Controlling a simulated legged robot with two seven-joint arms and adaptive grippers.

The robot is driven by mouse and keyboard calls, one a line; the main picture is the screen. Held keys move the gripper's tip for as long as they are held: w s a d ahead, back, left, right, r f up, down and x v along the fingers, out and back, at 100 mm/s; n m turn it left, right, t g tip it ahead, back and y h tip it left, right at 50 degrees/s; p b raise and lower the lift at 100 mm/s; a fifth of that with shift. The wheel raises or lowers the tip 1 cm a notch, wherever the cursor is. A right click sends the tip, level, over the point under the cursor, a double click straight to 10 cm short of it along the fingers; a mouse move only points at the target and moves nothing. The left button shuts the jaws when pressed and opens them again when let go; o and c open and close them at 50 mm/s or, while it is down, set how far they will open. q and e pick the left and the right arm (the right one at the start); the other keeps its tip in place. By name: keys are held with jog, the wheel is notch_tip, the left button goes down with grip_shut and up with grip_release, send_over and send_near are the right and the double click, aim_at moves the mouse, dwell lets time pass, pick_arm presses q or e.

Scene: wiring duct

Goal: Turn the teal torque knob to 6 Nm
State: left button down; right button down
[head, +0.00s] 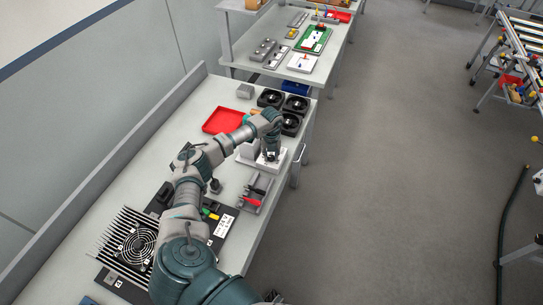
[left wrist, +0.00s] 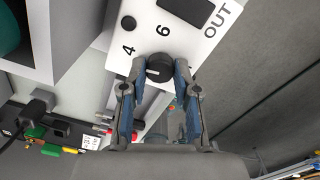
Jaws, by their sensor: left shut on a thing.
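My left gripper (head: 270,156) reaches down over a white-topped unit (head: 283,163) near the bench's right edge. In the left wrist view its two fingers (left wrist: 160,72) are closed around a dark round knob (left wrist: 159,66), one on each side. The knob looks dark grey to black, not teal, with a pale mark on its face. The white panel (left wrist: 196,42) around it carries "4", "6", "OUT", a dark window and a black dot. A teal rounded part (left wrist: 8,32) is cut off at the upper left. My right gripper is not in view.
A red tray (head: 222,120) and black round units (head: 291,122) stand behind the arm. A grey holder with a red-handled item (head: 252,202) lies nearer. A finned heatsink with a fan (head: 133,242) is at front left. Open floor (head: 380,150) lies right of the bench.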

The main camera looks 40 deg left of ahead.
pick_arm(q)
jog(key=m, duration=0.3)
jog(key=shift+a+m+b, duration=0.15)
jog(key=shift+m+b, duration=0.15)
jog(key=shift+b, duration=0.1)
jog(key=m+b, duration=0.1)
jog(key=m, duration=0.3)
jog(key=shift+f+m, duration=0.1)
jog(key=shift+m, duration=0.2)
jog(key=m+b, duration=0.1)
jog(key=m, duration=0.3)
jog(key=shift+m+b, duration=0.3)
jog(key=shift+m, duration=1.5)
jog(key=c, duration=1)
grip_release()
jog(key=shift+w, duration=0.1)
jog(key=shift+o, duration=0.7)
jog(key=shift+w+f, duration=0.1)
jog(key=shift+w, duration=0.05)
